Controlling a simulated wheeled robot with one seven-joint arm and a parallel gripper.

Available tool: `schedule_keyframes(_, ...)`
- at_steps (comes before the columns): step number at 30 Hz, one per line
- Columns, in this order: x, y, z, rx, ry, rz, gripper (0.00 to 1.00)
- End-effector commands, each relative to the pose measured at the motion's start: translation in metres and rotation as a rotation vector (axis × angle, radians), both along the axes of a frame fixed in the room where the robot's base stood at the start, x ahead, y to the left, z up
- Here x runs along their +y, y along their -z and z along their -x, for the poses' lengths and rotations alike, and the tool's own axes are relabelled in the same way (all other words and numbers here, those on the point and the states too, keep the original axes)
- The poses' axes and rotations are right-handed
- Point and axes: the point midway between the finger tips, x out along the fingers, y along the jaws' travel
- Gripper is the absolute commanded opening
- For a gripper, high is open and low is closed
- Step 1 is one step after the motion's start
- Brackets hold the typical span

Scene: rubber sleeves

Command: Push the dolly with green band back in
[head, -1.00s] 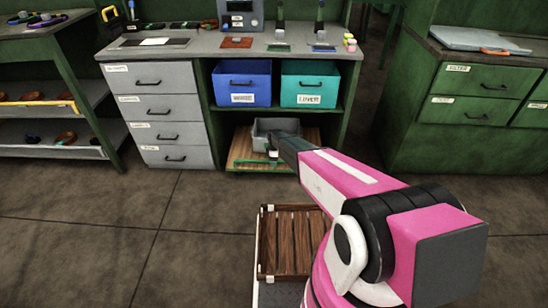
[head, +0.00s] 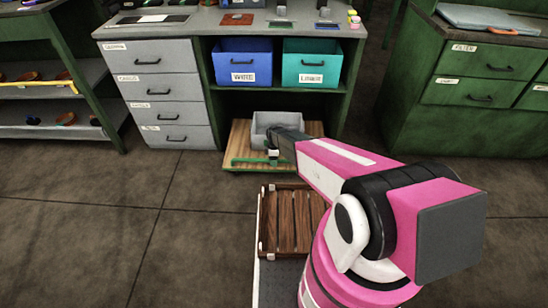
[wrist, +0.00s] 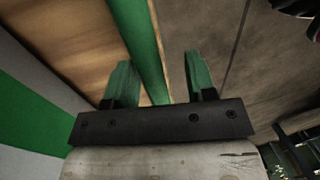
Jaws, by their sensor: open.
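The dolly (head: 240,145) is a low wooden board with a green bar (head: 250,161) along its front edge. It sticks out from the open bay under the grey-topped bench. A grey bin (head: 262,130) stands on it. My gripper (head: 273,154) is at the front edge, by the green bar. In the wrist view my gripper (wrist: 160,80) is open, with one green finger on each side of the green bar (wrist: 143,40). I cannot tell whether the fingers touch it. The dolly's wooden deck (wrist: 70,35) shows to the left.
A blue bin (head: 243,72) and a teal bin (head: 311,72) sit on the shelf above the bay. Grey drawers (head: 163,100) stand left and a green cabinet (head: 475,92) right. A slatted wooden crate (head: 290,225) is close in front of me. Floor left is clear.

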Motion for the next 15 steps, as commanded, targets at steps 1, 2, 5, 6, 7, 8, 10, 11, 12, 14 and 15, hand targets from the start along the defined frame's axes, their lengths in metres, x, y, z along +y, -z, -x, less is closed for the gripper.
schedule_keyframes(1,0.0,0.0,0.002,0.0,0.0,0.0,0.51)
schedule_keyframes(2,0.0,0.0,0.003,0.0,0.0,0.0,0.51)
schedule_keyframes(5,0.0,0.0,0.003,-0.001,0.0,0.0,0.51)
schedule_keyframes(6,0.0,0.0,0.003,-0.001,0.0,0.0,0.51)
schedule_keyframes(7,0.0,0.0,0.003,-0.001,0.0,0.0,0.51)
schedule_keyframes(8,0.0,0.0,0.002,-0.001,0.0,0.0,0.51)
schedule_keyframes(10,0.0,0.0,0.002,-0.001,0.0,0.0,0.51)
schedule_keyframes(11,0.0,0.0,0.002,-0.001,0.0,0.0,0.51)
schedule_keyframes(12,0.0,-0.003,0.002,-0.001,0.0,-0.001,0.51)
schedule_keyframes(14,0.0,-0.012,0.0,-0.003,0.0,-0.001,0.51)
schedule_keyframes(15,0.0,-0.023,-0.002,-0.004,0.0,-0.001,0.51)
